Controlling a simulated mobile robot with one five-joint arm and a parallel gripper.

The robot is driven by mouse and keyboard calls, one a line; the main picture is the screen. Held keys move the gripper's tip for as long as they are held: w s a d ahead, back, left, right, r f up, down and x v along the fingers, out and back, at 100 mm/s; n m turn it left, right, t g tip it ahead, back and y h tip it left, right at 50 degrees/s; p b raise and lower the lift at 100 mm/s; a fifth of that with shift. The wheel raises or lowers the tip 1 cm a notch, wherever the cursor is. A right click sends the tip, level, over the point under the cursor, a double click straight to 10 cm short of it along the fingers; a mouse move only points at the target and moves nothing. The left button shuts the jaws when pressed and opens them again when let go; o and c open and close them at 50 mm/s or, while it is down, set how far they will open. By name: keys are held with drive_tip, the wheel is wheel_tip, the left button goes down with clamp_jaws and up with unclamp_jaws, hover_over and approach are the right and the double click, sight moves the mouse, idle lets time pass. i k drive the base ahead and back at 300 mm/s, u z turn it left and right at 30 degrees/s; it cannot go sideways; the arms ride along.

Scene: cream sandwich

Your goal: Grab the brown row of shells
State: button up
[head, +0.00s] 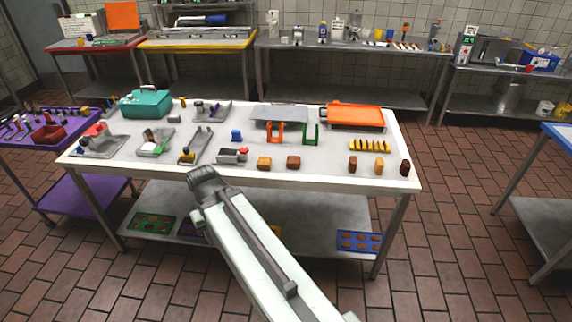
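A row of small ridged pieces (370,146), yellow with dark gaps, lies at the right of the white table; it is the only thing I see that looks like a row of shells. It looks more yellow than brown. Separate brown blocks stand in front of it: a brown one (353,164), a lighter one (374,166) and a dark one (405,168). My gripper (203,180) is at the table's front edge, left of centre, well left of and apart from the row. Its fingers are too unclear to tell open from shut.
The white table (330,178) also holds an orange tray (355,116), a teal box (146,104), orange (274,133) and green (311,134) stands and metal tools. Two brown blocks (293,162) sit near the front. A blue tray (359,241) with brown pieces lies on the lower shelf.

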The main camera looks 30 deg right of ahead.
sight(292, 162)
drive_tip(key=u, duration=0.2)
drive_tip(key=i, duration=1.75)
drive_tip(key=z, duration=0.35)
